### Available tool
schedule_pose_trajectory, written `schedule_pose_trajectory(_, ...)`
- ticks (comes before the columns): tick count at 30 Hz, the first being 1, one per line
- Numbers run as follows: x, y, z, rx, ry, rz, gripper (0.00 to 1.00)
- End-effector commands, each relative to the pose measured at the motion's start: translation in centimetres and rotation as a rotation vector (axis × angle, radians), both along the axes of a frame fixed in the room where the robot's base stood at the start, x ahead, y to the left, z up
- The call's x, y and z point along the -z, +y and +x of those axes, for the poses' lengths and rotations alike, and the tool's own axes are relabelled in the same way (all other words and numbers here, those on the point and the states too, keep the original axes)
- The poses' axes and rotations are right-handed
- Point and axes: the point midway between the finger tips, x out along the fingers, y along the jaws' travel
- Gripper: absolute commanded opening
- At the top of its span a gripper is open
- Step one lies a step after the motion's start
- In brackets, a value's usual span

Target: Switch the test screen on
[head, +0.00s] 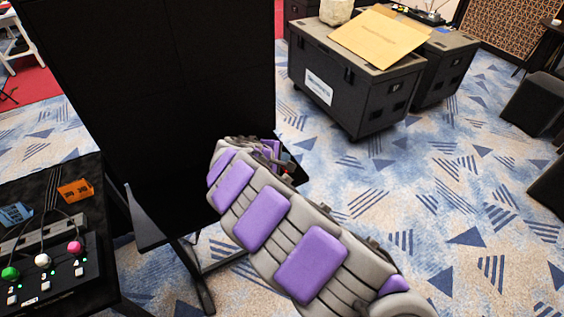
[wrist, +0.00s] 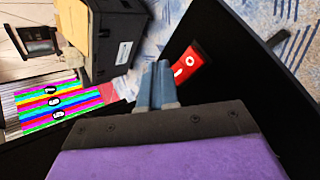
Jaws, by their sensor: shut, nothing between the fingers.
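A large black screen (head: 150,90) stands upright on a dark stand at the left centre of the head view, its visible face dark. In the wrist view a red switch (wrist: 188,65) with white marks sits on a black surface (wrist: 232,62). My gripper (wrist: 158,82) is shut and empty, its blue-grey fingertips just left of the red switch. I cannot tell whether they touch it. In the head view my arm reaches to the screen's right edge and hides most of the gripper.
A black table with a control box (head: 50,268) bearing green, white and pink knobs stands at the left. Black cases (head: 350,85) stand at the back right, with a cardboard piece (head: 380,35) on top. A colour-striped display (wrist: 60,103) shows in the wrist view. Patterned carpet is open at right.

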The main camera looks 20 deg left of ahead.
Motion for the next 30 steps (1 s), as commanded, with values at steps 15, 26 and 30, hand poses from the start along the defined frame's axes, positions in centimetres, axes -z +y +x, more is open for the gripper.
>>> schedule_pose_trajectory(15, 0.33, 0.54, -0.02, -0.001, 0.002, -0.006, 0.0)
schedule_pose_trajectory(26, 0.21, 0.05, 0.02, 0.0, 0.0, -0.001, 0.0)
schedule_pose_trajectory(30, 0.7, 0.05, 0.06, 0.001, 0.001, -0.004, 0.0)
